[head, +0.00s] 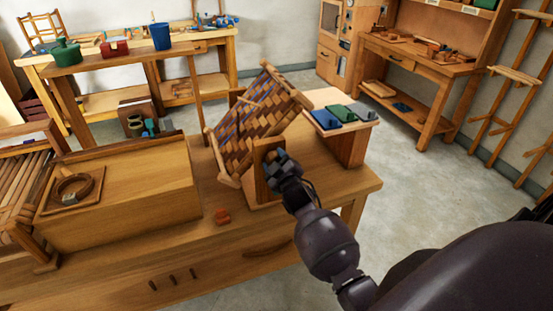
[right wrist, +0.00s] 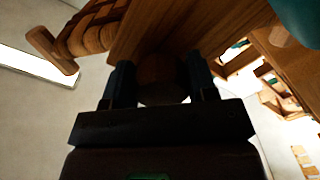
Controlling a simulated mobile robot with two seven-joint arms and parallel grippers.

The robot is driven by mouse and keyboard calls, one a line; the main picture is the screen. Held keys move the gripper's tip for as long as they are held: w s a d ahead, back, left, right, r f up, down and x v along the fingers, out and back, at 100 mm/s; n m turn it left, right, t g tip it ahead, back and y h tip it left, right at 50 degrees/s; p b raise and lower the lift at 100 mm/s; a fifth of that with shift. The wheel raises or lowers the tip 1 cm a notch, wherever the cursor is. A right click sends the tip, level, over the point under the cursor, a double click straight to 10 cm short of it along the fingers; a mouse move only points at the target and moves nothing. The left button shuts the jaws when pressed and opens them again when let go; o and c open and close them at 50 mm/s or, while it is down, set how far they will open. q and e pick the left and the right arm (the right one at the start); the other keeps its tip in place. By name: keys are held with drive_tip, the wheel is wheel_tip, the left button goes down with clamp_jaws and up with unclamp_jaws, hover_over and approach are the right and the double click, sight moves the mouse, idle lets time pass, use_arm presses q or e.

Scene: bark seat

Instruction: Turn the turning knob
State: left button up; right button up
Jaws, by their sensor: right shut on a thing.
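The turning knob (right wrist: 160,78) is a dark round wooden piece between the two fingers in the right wrist view, set against a wooden block. In the head view the knob is hidden behind my right gripper (head: 278,168), which is at the wooden upright (head: 262,160) beside the tilted woven seat frame (head: 258,110). My right gripper, also seen in the right wrist view (right wrist: 160,85), is shut on the knob, one finger on each side. My left gripper is not in view.
A wooden box (head: 125,195) with a ring on its lid stands left on the workbench (head: 290,215). Grey floor lies open to the right.

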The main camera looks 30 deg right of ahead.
drive_tip(key=m+p, duration=0.1)
drive_tip(key=m, duration=0.2)
drive_tip(key=shift+m, duration=0.4)
drive_tip(key=shift+a+m+p, duration=0.15)
drive_tip(key=shift+m+p, duration=0.45)
drive_tip(key=shift+m, duration=0.6)
drive_tip(key=shift+m+p, duration=0.4)
drive_tip(key=shift+m, duration=0.8)
drive_tip(key=shift+m, duration=0.3)
drive_tip(key=o, duration=0.9)
drive_tip(key=shift+f, duration=0.1)
